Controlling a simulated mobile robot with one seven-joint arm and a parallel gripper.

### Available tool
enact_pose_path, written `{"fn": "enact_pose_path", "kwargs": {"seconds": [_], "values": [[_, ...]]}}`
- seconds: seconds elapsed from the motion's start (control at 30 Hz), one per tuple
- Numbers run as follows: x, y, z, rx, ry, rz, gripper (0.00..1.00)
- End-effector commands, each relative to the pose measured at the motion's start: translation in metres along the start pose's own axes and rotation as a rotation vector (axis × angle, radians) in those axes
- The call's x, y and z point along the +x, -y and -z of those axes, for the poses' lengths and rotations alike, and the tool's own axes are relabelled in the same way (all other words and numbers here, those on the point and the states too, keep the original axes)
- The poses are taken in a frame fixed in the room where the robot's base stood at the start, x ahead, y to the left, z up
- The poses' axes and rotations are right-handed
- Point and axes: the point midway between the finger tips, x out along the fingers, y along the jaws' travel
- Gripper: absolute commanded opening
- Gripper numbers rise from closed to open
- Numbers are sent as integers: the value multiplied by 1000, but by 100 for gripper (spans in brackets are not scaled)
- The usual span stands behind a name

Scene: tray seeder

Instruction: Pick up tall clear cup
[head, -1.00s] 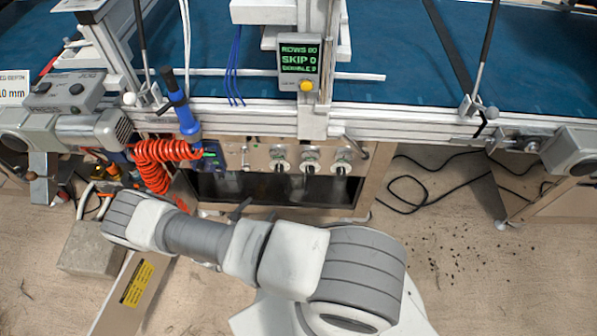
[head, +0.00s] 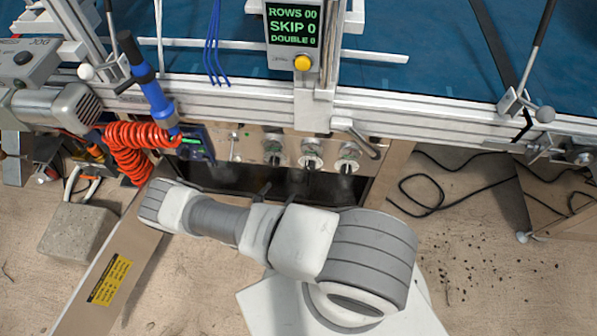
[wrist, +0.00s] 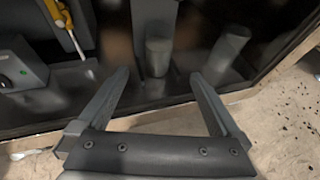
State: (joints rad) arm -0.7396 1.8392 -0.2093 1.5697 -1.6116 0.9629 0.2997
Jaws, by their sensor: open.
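In the wrist view, my gripper (wrist: 160,82) is open and empty, its two fingers pointing into a dark, low bay under the machine. A dim grey upright cylinder (wrist: 158,57) stands just beyond the gap between the fingertips. A second, tilted-looking translucent grey cylinder (wrist: 229,53) stands to the right, beyond the right finger. Either could be the tall clear cup; the dim light does not let me tell which. Neither is touched. In the head view, the dark bay (head: 225,182) shows behind my arm, which mostly hides the gripper, and no cup is discernible.
A yellow-handled tool (wrist: 60,14) and a grey box with a green light (wrist: 22,72) are at the wrist view's left. In the head view, a coiled red hose (head: 130,150) hangs left of the bay, above a concrete block (head: 80,230). Black cables lie on the floor at right.

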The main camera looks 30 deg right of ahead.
Motion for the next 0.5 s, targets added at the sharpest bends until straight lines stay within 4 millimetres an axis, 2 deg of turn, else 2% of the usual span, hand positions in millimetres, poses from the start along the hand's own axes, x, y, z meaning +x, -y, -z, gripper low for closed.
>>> {"fn": "enact_pose_path", "kwargs": {"seconds": [0.03,0.3,0.5], "values": [[14,2,3,1,2,4,100],[72,1,3,2,1,4,100],[97,0,1,1,1,2,100]]}}
